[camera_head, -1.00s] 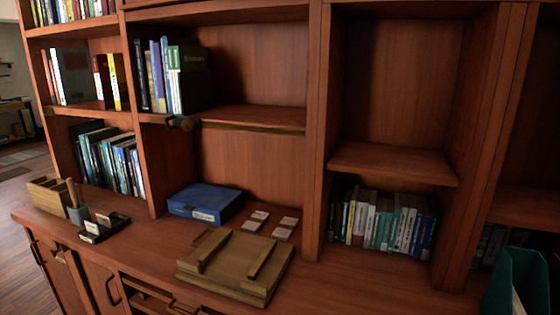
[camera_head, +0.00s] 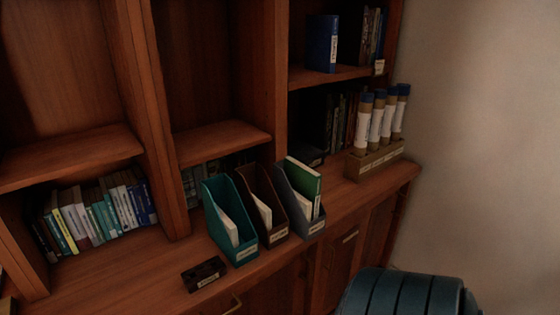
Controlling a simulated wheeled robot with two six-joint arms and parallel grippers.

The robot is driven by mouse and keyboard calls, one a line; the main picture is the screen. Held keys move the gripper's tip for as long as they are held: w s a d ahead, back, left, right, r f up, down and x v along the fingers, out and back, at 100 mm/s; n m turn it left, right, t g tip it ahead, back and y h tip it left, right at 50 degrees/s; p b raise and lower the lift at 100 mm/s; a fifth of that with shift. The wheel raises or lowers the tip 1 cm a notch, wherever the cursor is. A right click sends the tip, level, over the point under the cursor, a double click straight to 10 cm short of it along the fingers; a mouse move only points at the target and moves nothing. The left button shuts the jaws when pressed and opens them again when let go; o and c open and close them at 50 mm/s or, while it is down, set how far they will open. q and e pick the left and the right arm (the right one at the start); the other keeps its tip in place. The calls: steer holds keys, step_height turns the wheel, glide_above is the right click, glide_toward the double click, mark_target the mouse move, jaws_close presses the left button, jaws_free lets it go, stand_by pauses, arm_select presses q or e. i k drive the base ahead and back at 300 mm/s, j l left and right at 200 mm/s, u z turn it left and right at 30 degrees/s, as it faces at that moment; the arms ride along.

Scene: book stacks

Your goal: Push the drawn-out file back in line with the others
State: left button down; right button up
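Three magazine files stand side by side on the wooden counter in the head view: a teal file (camera_head: 244,252), a brown file (camera_head: 276,228) and a grey file (camera_head: 310,226). Each has a label on its front and holds papers or a book. A green book (camera_head: 303,183) stands up out of the grey file. The teal file's front sits closest to the counter's front edge; I cannot tell for sure whether it is out of line. Neither of my grippers shows.
A small dark box (camera_head: 204,275) lies on the counter left of the teal file. A rack with several white tubes (camera_head: 364,122) stands at the right end. Books (camera_head: 95,217) fill the lower left shelf. A blue rounded object (camera_head: 410,295) is at the bottom right.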

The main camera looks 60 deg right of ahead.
mark_target(298, 209)
steer(key=z, duration=1.95)
